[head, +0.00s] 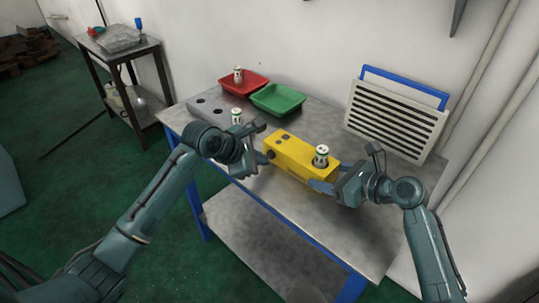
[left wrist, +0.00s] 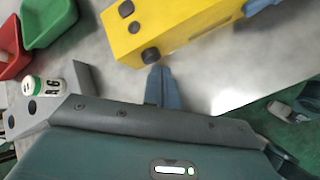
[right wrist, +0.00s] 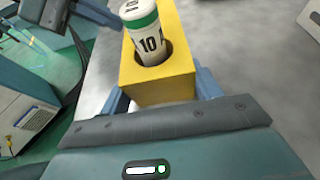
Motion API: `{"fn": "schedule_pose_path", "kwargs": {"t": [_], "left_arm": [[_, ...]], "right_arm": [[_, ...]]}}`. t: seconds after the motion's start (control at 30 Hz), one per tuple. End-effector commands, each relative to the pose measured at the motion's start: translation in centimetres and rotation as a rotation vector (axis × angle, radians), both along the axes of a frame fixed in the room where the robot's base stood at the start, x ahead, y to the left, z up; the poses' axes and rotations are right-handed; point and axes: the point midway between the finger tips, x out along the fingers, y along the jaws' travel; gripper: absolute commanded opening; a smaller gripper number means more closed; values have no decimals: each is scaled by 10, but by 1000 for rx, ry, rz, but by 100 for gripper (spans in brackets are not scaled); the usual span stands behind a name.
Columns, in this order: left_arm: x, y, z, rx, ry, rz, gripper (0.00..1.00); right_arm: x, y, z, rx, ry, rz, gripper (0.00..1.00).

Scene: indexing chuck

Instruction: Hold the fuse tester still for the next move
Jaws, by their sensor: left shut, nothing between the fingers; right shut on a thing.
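The yellow fuse tester (head: 290,155) lies on the metal bench. A white fuse (head: 321,156) with a green band stands in the socket at its right end; the right wrist view shows it marked 10 (right wrist: 148,38). My right gripper (right wrist: 160,92) is shut on the tester's right end, a finger on each side. My left gripper (head: 263,158) is shut and empty at the tester's left end. In the left wrist view its closed fingertips (left wrist: 160,72) are right by a dark round knob (left wrist: 151,55) on the tester; I cannot tell if they touch.
A grey block with holes (head: 203,106) holds another fuse (head: 237,117) behind my left gripper. A red tray (head: 255,88) with a fuse (head: 238,74) and a green tray (head: 278,100) stand at the back. A slatted panel (head: 395,118) leans on the wall.

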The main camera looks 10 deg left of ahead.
Motion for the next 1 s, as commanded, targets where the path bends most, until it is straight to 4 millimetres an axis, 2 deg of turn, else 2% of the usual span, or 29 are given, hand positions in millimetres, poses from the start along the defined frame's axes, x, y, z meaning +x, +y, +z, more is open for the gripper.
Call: {"fn": "schedule_pose_path", "kwargs": {"t": [1.0], "left_arm": [[8,-6,0,-1,0,0,0]], "right_arm": [[0,0,0,0,1,2,35]]}}
